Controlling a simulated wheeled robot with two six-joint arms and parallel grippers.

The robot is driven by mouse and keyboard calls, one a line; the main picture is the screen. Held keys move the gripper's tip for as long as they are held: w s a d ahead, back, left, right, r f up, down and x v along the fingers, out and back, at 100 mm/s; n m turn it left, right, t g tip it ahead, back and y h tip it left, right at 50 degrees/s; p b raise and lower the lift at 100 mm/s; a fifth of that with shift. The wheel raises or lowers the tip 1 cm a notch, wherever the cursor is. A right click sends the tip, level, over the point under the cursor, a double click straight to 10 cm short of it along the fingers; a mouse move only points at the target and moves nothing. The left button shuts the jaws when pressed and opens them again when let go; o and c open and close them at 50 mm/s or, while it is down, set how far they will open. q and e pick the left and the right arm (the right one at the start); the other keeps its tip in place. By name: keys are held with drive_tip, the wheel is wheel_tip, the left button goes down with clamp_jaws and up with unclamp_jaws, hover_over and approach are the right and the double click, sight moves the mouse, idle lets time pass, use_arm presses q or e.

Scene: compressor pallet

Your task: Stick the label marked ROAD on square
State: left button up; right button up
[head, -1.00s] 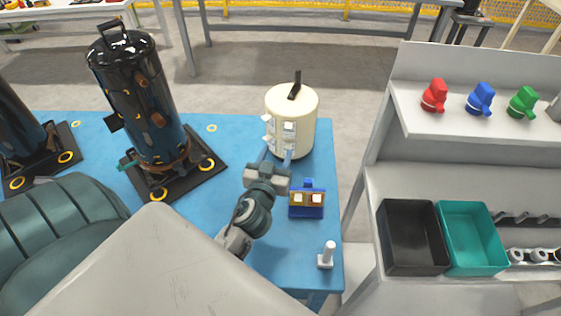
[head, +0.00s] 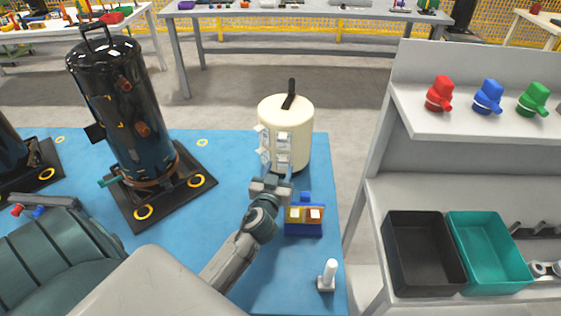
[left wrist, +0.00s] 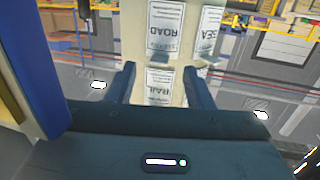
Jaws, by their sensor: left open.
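My left gripper (head: 275,175) is open in front of a cream canister (head: 298,140) with a black handle. White label tabs (head: 283,140) stick out from the canister's near left side. In the left wrist view, the ROAD label (left wrist: 166,28) is above and beyond the open fingers (left wrist: 160,82). The RAIL label (left wrist: 160,79) shows between the fingers, and the SEA label (left wrist: 210,22) is at upper right. I cannot see contact with any label. A dark upright tank (head: 125,110) bears small yellow marks; I cannot tell which is the square. My right gripper is not in view.
A small blue stand (head: 304,230) with two pale squares is right of my left gripper. A white peg (head: 327,275) stands near the right edge of the blue table (head: 235,155). A grey shelf at right holds a black bin (head: 392,255) and a teal bin (head: 455,225).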

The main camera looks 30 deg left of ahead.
sight(281, 163)
use_arm(q)
drive_tip(key=shift+x, duration=1.65)
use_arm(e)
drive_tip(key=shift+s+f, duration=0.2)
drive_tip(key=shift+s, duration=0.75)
use_arm(q)
clamp_jaws()
